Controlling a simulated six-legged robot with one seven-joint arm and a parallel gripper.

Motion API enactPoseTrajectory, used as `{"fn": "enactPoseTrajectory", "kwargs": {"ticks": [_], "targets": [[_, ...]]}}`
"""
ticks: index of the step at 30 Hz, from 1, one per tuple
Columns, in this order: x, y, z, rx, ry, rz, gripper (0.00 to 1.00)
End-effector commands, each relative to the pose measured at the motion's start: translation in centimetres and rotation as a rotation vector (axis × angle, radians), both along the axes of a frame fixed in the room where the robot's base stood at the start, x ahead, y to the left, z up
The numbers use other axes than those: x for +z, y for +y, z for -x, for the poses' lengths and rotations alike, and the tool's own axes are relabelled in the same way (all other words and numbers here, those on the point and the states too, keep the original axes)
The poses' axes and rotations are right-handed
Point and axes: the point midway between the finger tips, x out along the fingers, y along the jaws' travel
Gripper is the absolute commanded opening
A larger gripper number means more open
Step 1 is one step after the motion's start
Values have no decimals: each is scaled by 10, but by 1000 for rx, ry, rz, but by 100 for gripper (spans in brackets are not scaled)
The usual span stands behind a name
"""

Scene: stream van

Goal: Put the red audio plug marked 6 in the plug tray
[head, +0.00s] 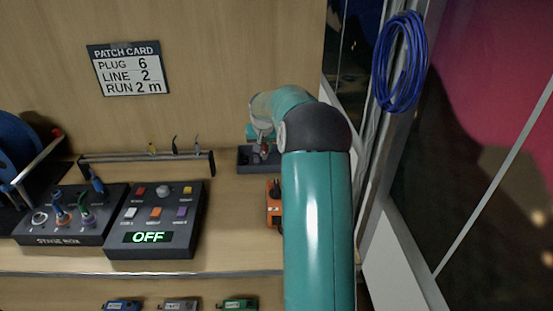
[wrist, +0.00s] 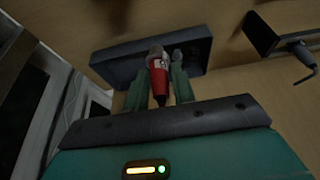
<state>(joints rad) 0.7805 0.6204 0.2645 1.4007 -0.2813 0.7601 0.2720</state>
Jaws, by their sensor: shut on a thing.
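My gripper (wrist: 156,90) is shut on the red audio plug (wrist: 158,79), which has a small white label whose number is too small to read. In the wrist view the plug lies between the green fingers, with its dark tail toward the palm. The dark plug tray (wrist: 196,55) is just beyond the fingertips, and the plug's grey end overlaps it in the picture. I cannot tell whether they touch. In the head view the tray (head: 246,158) stands against the back wall, and my gripper (head: 263,143) is over it with a bit of the red plug (head: 264,149) showing.
A rail (head: 140,158) with several hanging plugs stands left of the tray. An orange device (head: 273,205) sits in front of it, partly behind my arm. The stage box (head: 60,240) and a button panel reading OFF (head: 150,237) are further left. A blue cable coil (head: 401,65) hangs right.

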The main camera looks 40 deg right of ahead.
Motion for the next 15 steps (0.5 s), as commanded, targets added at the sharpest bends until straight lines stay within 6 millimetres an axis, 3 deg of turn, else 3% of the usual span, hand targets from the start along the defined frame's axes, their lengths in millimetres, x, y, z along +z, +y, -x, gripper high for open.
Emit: {"fn": "enactPoseTrajectory", "kwargs": {"ticks": [11,15], "targets": [[-37,-75,-18,-4,-2,-2,0],[-63,-95,-24,-3,0,-3,0]]}}
